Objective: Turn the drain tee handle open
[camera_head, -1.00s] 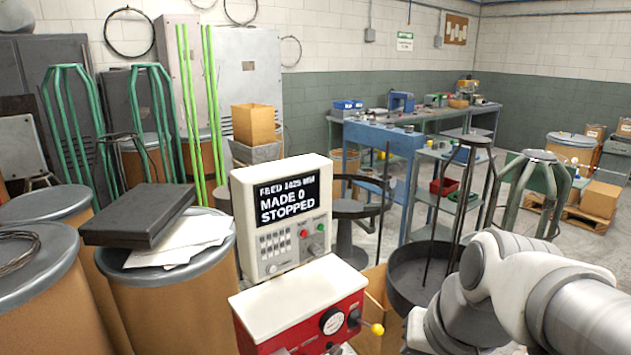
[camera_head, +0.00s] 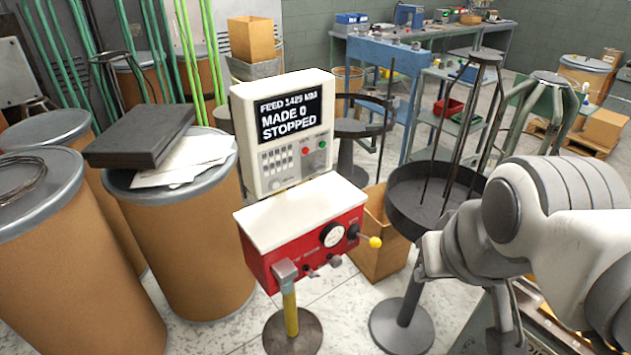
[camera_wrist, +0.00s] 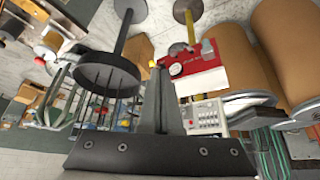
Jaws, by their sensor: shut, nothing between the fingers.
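The red unit (camera_head: 310,238) with a white top stands on a yellow post. On its front are a round gauge (camera_head: 332,235), a lever with a yellow ball knob (camera_head: 375,242) at the right, and small dark fittings (camera_head: 335,261) along the lower edge. I cannot tell which part is the drain tee handle. In the wrist view, which is upside down, my gripper (camera_wrist: 161,68) is shut and empty. Its fingertips appear left of the red unit (camera_wrist: 192,78), with no visible contact. In the head view my arm is at the right and its fingers are not clear.
A dark round pan (camera_head: 418,205) on a pedestal stands right of the red unit, close to my arm. Brown drums (camera_head: 195,245) crowd the left. A display panel (camera_head: 285,130) reads "MADE 0 STOPPED". Floor shows around the bases.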

